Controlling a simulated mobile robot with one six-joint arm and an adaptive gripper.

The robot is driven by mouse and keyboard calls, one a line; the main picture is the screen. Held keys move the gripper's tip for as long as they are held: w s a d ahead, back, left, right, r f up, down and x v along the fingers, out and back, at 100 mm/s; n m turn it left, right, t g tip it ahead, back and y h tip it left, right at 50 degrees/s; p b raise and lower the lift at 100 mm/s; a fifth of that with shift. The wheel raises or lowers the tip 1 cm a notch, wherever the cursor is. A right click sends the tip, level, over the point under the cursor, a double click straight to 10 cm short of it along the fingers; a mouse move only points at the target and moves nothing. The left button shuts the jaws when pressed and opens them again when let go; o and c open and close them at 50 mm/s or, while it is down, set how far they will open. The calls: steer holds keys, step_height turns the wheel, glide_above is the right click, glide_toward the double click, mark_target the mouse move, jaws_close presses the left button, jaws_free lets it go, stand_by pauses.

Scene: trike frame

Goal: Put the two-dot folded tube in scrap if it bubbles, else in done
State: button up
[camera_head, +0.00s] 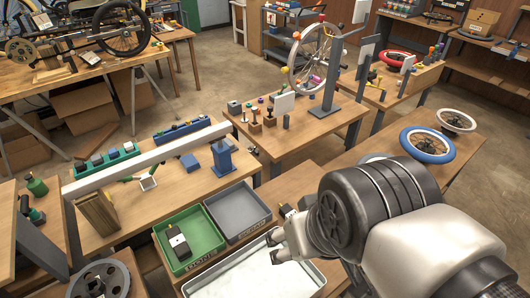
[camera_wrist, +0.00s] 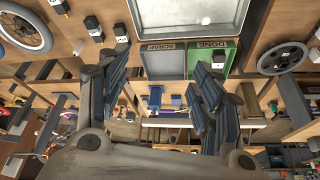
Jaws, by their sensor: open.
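A dark folded tube with a white tag (camera_head: 178,242) lies in the green DONE tray (camera_head: 209,240). It also shows in the wrist view (camera_wrist: 218,57); its tag has dark marks, too small to count surely. The grey SCRAP tray (camera_head: 238,208) beside it looks empty. The white-rimmed water tray (camera_head: 208,284) is nearer, and I see no tube or clear bubbles in its visible part. My gripper (camera_head: 279,247) is open and empty above the water tray's far edge. Several dark tagged pieces, one of them here (camera_wrist: 93,27), stand on the bench beside the water tray; their dots are unreadable.
A wooden bench (camera_head: 120,222) beyond the trays carries a long pale beam, a blue stand (camera_head: 222,160) and small parts. Another bench holds a wheel stand (camera_head: 325,108). A blue-tyred wheel (camera_head: 427,145) lies at right. My arm hides the lower right.

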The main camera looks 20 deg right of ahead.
steer(key=w+d+f+m+y, duration=0.4)
steer(key=w+d+f+m, duration=0.1)
steer(key=w+f+m, duration=0.25)
steer(key=w+d+f+m+y, duration=0.4)
steer(key=w+d+f+m, duration=0.2)
steer(key=w+m, duration=0.3)
steer(key=d+f+m+t+h, duration=0.1)
steer(key=d+f+m+t, duration=0.1)
steer(key=d+f+m, duration=0.3)
steer(key=s+d+f+m+t+h+p, duration=0.1)
steer(key=d+f+m+t, duration=0.2)
steer(key=d+f+m, duration=0.2)
steer(key=s+d+f+m+t+h, duration=0.1)
steer(key=d+f+m+t, duration=0.2)
steer(key=d+f, duration=0.7)
steer(key=shift+s+d+f+m+h, duration=0.1)
steer(key=shift+f+m+h, duration=0.05)
steer(key=shift+f+m, duration=0.55)
steer(key=shift+s+d+f+m+h, duration=0.1)
steer(key=shift+f+m+h, duration=0.05)
steer(key=shift+f+m, duration=0.5)
steer(key=b+x, duration=0.2)
steer(key=x, duration=0.9)
steer(key=shift+b+x, duration=0.95)
steer(key=shift+x, duration=2.05)
steer(key=shift+w+d, duration=0.1)
